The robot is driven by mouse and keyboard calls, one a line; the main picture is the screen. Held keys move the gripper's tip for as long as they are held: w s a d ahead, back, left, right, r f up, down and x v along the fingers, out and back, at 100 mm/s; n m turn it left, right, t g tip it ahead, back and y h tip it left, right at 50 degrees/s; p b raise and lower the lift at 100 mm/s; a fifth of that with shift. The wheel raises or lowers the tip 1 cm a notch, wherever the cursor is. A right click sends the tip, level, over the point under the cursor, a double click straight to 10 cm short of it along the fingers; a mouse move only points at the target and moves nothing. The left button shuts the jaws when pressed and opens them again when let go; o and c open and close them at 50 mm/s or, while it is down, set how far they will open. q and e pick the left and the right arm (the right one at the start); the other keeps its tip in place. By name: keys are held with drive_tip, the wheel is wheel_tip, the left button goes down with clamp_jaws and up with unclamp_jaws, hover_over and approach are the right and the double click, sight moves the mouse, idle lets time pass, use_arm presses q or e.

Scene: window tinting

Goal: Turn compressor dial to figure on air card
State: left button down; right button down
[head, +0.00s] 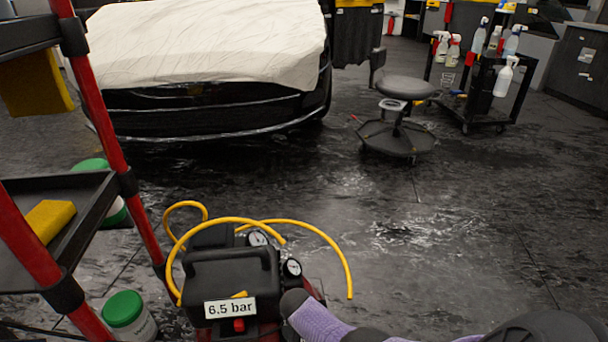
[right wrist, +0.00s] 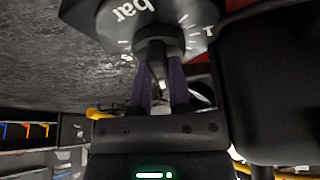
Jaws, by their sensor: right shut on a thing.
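The compressor (head: 220,275) is a black and dark red machine at the bottom middle of the head view, with a yellow hose. The air card (head: 230,308) on its front reads "6.5 bar". The pointer's setting cannot be read. The purple part of my right arm (head: 325,322) reaches the compressor's right side. My left gripper is out of view.
Two round gauges (head: 292,268) sit on the compressor, too small to read. A red-posted shelf cart (head: 95,190) stands close on the left, a green-lidded jar (head: 124,310) beside it. A stool (head: 404,88), a bottle cart (head: 490,95) and a covered car (head: 205,45) stand farther back. Floor between is clear.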

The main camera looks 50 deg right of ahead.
idle(0.5)
drive_tip(key=c, duration=0.6)
unclamp_jaws()
use_arm(q)
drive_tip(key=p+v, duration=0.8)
drive_tip(key=p, duration=0.1)
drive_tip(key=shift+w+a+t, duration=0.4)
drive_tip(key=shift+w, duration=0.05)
use_arm(e)
drive_tip(key=v, duration=1)
